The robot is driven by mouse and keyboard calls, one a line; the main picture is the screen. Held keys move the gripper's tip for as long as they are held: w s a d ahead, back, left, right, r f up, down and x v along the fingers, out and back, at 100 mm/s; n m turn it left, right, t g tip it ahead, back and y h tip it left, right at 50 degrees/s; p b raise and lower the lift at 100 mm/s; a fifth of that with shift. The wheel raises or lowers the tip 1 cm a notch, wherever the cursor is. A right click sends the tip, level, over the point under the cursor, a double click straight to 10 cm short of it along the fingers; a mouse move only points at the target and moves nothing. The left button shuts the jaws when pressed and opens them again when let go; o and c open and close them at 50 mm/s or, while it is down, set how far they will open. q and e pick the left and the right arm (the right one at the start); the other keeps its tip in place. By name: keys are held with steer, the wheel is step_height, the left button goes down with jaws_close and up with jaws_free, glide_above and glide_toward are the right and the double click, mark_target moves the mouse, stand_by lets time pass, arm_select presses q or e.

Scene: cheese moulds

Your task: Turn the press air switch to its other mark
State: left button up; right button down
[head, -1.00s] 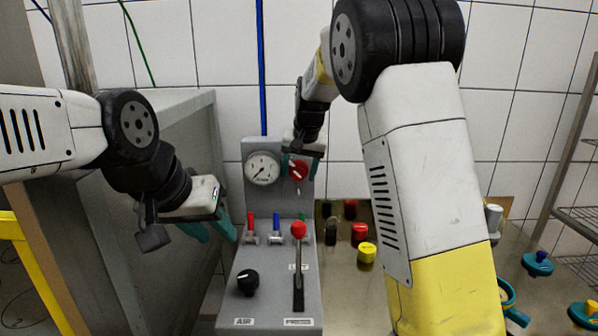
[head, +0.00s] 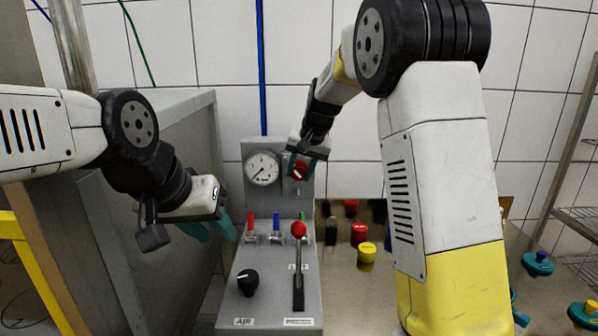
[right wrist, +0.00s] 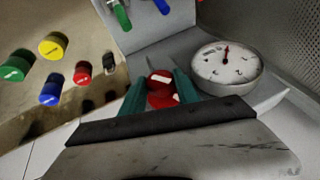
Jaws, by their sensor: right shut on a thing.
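A red knob (head: 299,172) with a white mark sits on the upright part of the grey press panel (head: 240,295), right of the gauge. My right gripper (head: 300,163) is shut on this red knob; the right wrist view shows its teal fingers on both sides of the red knob (right wrist: 161,87). A black knob (head: 247,282) with a white mark sits on the panel's lower face, above a label reading AIR (head: 244,321). My left gripper (head: 210,228) is open and empty, left of the panel.
The gauge (head: 262,168) is close beside my right gripper. A red-topped lever (head: 299,230) and small red, blue and green valves stand below. Coloured knobs, including a yellow one (head: 367,250), lie right of the panel. A grey cabinet wall (head: 180,130) is left.

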steer(key=y, duration=0.2)
steer(key=d+m+y, duration=0.1)
steer(key=y, duration=0.1)
steer(key=shift+f, duration=0.15)
steer(key=y, duration=0.3)
steer(key=m+y, duration=0.1)
steer(key=shift+d+f+t, duration=0.15)
steer(key=shift+f+t, duration=0.15)
steer(key=shift+t, duration=0.1)
steer(key=m+t+y, duration=0.1)
steer(key=y, duration=0.2)
steer(key=shift+f, duration=0.2)
steer(key=shift+f+m+t+y, duration=0.1)
steer(key=shift+m+t+y, duration=0.25)
steer(key=shift+y, duration=0.6)
steer(key=shift+f+m+t+y, duration=0.1)
steer(key=shift+m+t+y, duration=0.25)
steer(key=shift+y, duration=0.6)
steer(key=c, duration=0.9)
jaws_free()
